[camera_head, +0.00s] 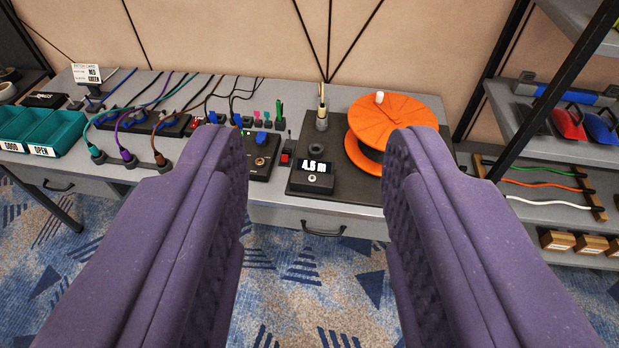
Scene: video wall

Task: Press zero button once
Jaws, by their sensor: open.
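A small black counter box (313,176) with a lit display reading "4.5 m" sits at the front of a dark base plate (340,190) on the grey bench. A small round light button (312,178) shows on the box below the display; I cannot read a label on it. An orange reel (400,118) with a white knob stands on the same plate, to the right behind the box. My gripper (315,160) is open and empty, its two purple padded fingers wide apart. The box shows between them, farther off, and neither finger appears to touch it.
Left of the plate are a black panel (262,150) with connectors and a small red switch (285,158). Several cables and teal bins (40,130) lie farther left. A black-framed shelf (550,120) stands at the right. A drawer handle (323,232) is below the bench edge.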

